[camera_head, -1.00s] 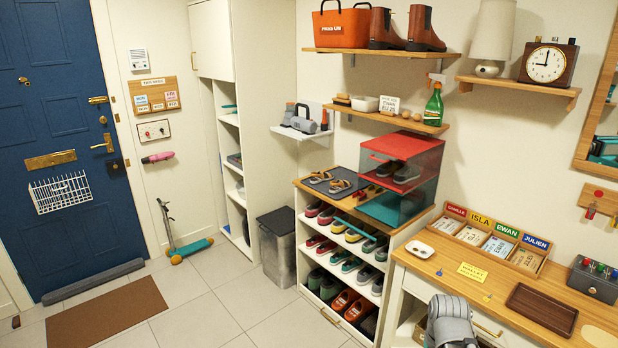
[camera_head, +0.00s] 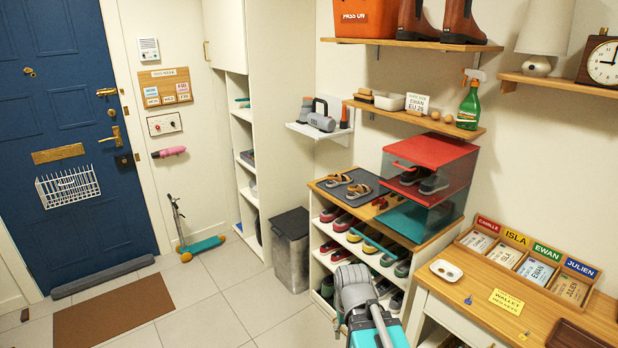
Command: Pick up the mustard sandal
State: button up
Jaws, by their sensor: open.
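A pair of sandals with mustard-tan straps lies on a dark grey mat (camera_head: 329,189) on top of the shoe rack. One sandal (camera_head: 339,180) is at the left and the other (camera_head: 358,191) is just right of it. They are small in view, and I cannot tell their colours apart. Part of my arm, grey with a teal link, rises at the bottom centre in front of the rack. My gripper's fingertips do not show. Nothing covers the sandals.
A red-topped clear box (camera_head: 431,170) with dark shoes stands right of the mat. Small red items lie between them. A shelf (camera_head: 415,119) with a green spray bottle (camera_head: 470,102) hangs above. The rack's lower shelves hold several shoes. A grey bin (camera_head: 291,255) stands at left.

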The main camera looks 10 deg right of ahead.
aim_at(339, 178)
jog(key=z, duration=0.05)
jog(key=i, duration=1.5)
jog(key=z, duration=0.55)
jog(key=k, duration=0.9)
jog(key=z, duration=0.15)
jog(key=i, duration=0.75)
jog(key=z, duration=0.05)
